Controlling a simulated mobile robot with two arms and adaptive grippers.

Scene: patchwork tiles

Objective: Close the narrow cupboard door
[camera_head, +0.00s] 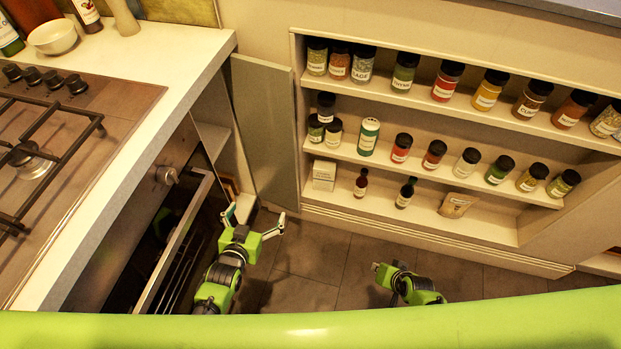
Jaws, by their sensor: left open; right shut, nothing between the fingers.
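The narrow cupboard door (266,132) is a tall grey panel and stands open, between the counter's end and the spice shelves. The narrow cupboard (212,136) shows its pale interior beside the oven, to the left of the door. My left gripper (256,216) is open, with its fingers spread, near the door's lower end. I cannot tell whether it touches the door. My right gripper (377,267) is shut and empty, low over the floor in front of the shelves, apart from the door.
An oven (176,222) with a handle stands left of my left arm, below a counter (185,62) with a gas hob (72,112). Open shelves (400,172) with many spice jars and bottles fill the right. Dark tiled floor (325,262) lies clear between my grippers.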

